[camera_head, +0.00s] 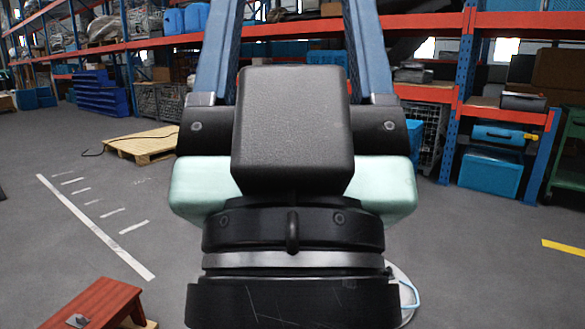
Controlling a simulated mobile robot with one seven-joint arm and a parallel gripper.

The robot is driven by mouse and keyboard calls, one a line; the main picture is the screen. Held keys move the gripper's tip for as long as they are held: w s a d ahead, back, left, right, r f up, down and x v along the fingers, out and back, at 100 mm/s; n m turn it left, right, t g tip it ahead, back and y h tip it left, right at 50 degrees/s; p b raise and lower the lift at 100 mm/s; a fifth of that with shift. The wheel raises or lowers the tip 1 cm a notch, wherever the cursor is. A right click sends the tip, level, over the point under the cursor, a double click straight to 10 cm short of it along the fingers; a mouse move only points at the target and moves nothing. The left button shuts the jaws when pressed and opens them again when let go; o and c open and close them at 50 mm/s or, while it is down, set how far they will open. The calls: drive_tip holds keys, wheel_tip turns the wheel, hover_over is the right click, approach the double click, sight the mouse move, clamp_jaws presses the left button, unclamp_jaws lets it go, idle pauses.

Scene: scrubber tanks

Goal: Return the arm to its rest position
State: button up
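My gripper (292,30) fills the middle of the head view, close to the camera and pointing up in the picture. Its two long blue fingers stand well apart, and the shelves show between them, so it looks open. The visible stretch between the fingers is empty. The fingertips are cut off by the top edge. A black block sits in front of the pale green hand body. Below it, my black wrist with a silver ring reaches the bottom edge. The rest of my arm is out of view.
A red wooden object (95,303) stands at the bottom left. A wooden pallet (148,143) lies on the floor further back. Loaded racks with orange beams (425,92) line the back. A pale round object is partly hidden right of my wrist. Grey floor is open on both sides.

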wheel_tip(320, 180, up, 34)
drive_tip(key=p, duration=3.1)
drive_tip(key=shift+w+r+p, duration=0.15)
drive_tip(key=shift+w+p, duration=0.1)
drive_tip(key=shift+p, duration=0.1)
